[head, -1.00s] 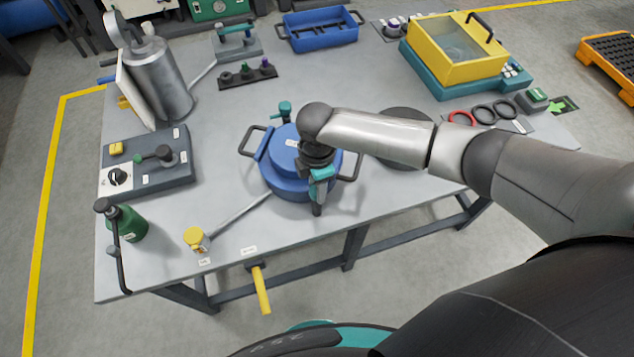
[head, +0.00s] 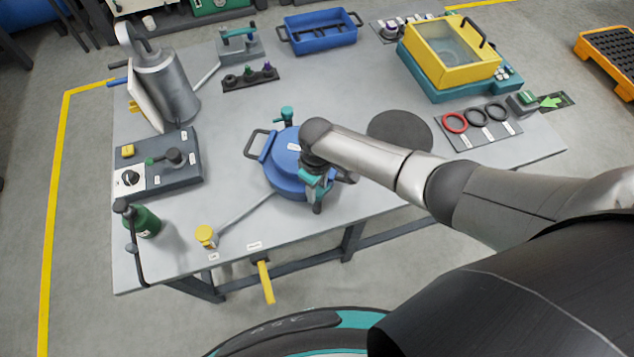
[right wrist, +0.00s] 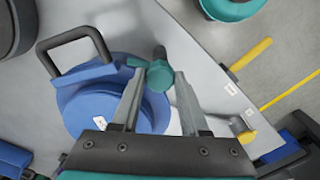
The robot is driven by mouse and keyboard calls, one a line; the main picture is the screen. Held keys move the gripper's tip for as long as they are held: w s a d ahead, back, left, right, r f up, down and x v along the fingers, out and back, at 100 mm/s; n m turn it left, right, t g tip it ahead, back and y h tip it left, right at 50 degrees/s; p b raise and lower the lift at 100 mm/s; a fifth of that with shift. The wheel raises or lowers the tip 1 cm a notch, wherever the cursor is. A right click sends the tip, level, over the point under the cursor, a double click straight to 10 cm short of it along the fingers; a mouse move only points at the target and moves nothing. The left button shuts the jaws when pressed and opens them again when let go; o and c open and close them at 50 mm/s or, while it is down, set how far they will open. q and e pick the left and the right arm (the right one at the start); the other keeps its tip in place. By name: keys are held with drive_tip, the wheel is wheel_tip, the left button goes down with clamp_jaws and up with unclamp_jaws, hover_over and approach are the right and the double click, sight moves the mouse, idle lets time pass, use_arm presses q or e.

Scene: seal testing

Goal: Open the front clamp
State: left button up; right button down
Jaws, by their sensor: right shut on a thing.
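The blue round vessel (head: 282,170) with its blue lid stands near the table's front edge. It also shows in the right wrist view (right wrist: 85,105). The front clamp has a teal knob (right wrist: 158,76) at the vessel's front rim. My right gripper (head: 316,192) is over this front side, and in the right wrist view its two fingers (right wrist: 159,82) are shut on the knob. The arm hides much of the clamp in the head view. A second teal clamp (head: 287,114) stands at the vessel's back side. My left gripper is not in view.
A yellow handle (head: 266,283) sticks out at the table's front edge. A dark round disc (head: 400,132) lies right of the vessel.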

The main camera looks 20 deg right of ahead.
drive_tip(key=shift+r+m+p, duration=0.1)
drive_tip(key=shift+m+p, duration=0.35)
drive_tip(key=shift+m, duration=1.15)
drive_tip(key=shift+c, duration=2.2)
unclamp_jaws()
